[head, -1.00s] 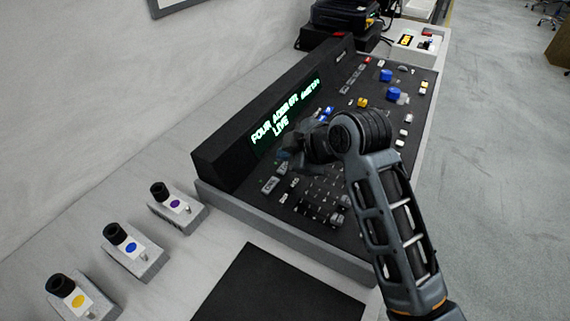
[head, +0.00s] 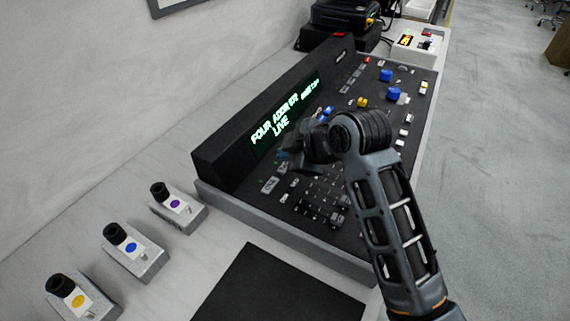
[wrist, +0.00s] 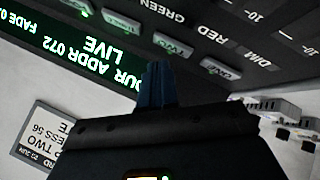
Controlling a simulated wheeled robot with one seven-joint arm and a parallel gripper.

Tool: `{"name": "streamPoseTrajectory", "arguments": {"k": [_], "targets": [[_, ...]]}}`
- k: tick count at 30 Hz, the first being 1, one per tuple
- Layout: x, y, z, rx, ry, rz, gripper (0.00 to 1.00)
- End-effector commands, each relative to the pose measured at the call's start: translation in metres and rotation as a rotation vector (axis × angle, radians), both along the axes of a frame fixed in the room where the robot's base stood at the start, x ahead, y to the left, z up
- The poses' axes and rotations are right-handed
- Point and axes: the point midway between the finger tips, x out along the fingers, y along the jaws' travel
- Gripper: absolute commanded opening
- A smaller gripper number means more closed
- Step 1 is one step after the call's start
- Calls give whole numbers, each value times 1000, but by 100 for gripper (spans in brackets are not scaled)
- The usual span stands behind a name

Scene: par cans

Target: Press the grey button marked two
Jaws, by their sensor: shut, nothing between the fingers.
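The dark control desk (head: 345,235) has a keypad of small grey keys (head: 318,205) in its front part. The key markings are too small in the head view to tell which one reads two. My gripper (head: 284,157) is over the keypad's back edge, close to the lit display (head: 268,134), and partly hidden behind my wrist. In the wrist view my gripper (wrist: 157,72) is shut and empty, its blue-grey fingertips near the display (wrist: 85,50), which reads "ADDR 072" and "LIVE". Grey keys with green markings (wrist: 172,45) show beyond the fingertips. Contact cannot be told.
Three grey blocks with black knobs and purple (head: 176,204), blue (head: 131,247) and yellow (head: 77,299) dots stand left of the desk. A black mat (head: 275,285) lies in front. A label card (wrist: 42,135) reads "TWO". Blue knobs (head: 393,94) rise farther back.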

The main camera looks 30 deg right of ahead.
Motion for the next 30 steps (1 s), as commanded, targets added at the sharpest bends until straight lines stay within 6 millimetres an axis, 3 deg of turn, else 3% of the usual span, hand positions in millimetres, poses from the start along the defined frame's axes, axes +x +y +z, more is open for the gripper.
{"name": "streamPoseTrajectory", "arguments": {"k": [30], "targets": [[0, 0, -12, 0, 0, 0, 0]]}}
